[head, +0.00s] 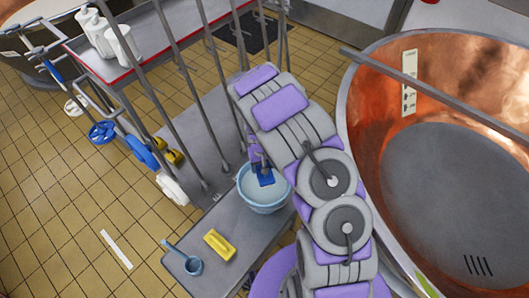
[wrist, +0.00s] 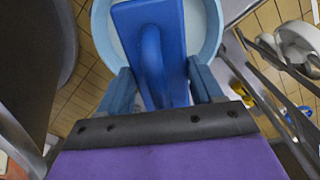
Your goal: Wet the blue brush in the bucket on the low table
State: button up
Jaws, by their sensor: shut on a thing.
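The blue brush (head: 265,179) is in my gripper (head: 259,163), which points down over the bucket. In the wrist view, the brush (wrist: 150,22) lies between the two fingers of my gripper (wrist: 163,86), which are shut on its handle. The light blue bucket (head: 264,206) stands on the grey low table (head: 227,217) and holds pale liquid. Its rim (wrist: 102,32) shows around the brush in the wrist view. The brush is within the bucket's outline; I cannot tell whether its bristles touch the liquid. My arm covers the bucket's upper right side in the head view.
A yellow brush (head: 219,244) and a small blue scoop (head: 185,260) lie on the low table, left of the bucket. Upright metal bars (head: 184,85) stand behind it. A large copper vat (head: 362,125) is at right. Tiled floor (head: 60,200) at left is mostly clear.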

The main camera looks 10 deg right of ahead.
jog(key=shift+a+f, duration=0.4)
jog(key=d+f+b, duration=0.1)
jog(key=f, duration=0.1)
jog(key=d+f, duration=0.1)
jog(key=shift+d+f+b, duration=0.15)
jog(key=shift+f+b, duration=0.2)
notch_tip(320, 180, down, 9)
jog(key=b, duration=0.2)
jog(key=shift+a, duration=0.3)
jog(key=shift+a, duration=0.1)
notch_tip(320, 180, up, 10)
jog(key=p, duration=0.6)
jog(key=shift+w+r, duration=0.1)
jog(key=shift+r, duration=1)
